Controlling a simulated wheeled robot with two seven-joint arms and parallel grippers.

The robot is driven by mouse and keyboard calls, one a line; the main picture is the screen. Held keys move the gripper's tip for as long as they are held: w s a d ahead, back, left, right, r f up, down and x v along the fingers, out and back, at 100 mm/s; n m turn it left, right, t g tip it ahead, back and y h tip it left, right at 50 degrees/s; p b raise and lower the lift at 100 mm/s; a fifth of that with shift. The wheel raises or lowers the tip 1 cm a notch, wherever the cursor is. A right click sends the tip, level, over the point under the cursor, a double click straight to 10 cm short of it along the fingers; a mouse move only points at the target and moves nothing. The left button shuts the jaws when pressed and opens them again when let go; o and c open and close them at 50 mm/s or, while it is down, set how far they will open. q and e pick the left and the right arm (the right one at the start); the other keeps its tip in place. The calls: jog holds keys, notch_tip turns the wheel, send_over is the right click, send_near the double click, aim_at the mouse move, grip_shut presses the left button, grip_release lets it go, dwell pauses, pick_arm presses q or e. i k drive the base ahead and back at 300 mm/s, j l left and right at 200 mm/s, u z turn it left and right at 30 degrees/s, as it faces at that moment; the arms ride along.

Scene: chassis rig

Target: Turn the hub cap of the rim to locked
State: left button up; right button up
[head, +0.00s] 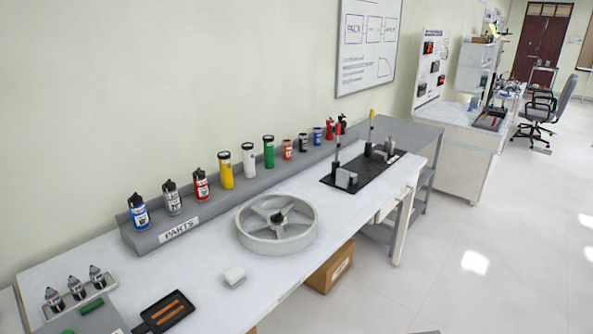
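The rim (252,237), a pale grey wheel with several spokes, lies flat on the white workbench (335,202) near the middle of the head view. Its hub cap (277,217) is a small dark piece at the centre of the spokes. The cap is too small to tell whether it sits locked or unlocked. Neither of my grippers shows in the head view.
A grey parts shelf (150,240) with several bottles runs along the wall behind the rim. A black plate (375,178) with upright levers is to the right. A small white block (235,276) and a black tray (165,311) lie in front.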

aim_at(277, 217)
jog(key=i+l+u, duration=0.25)
jog(key=l+u, duration=0.3)
jog(key=i+l+u, duration=0.25)
jog(key=l+u, duration=0.25)
jog(key=l, duration=0.2)
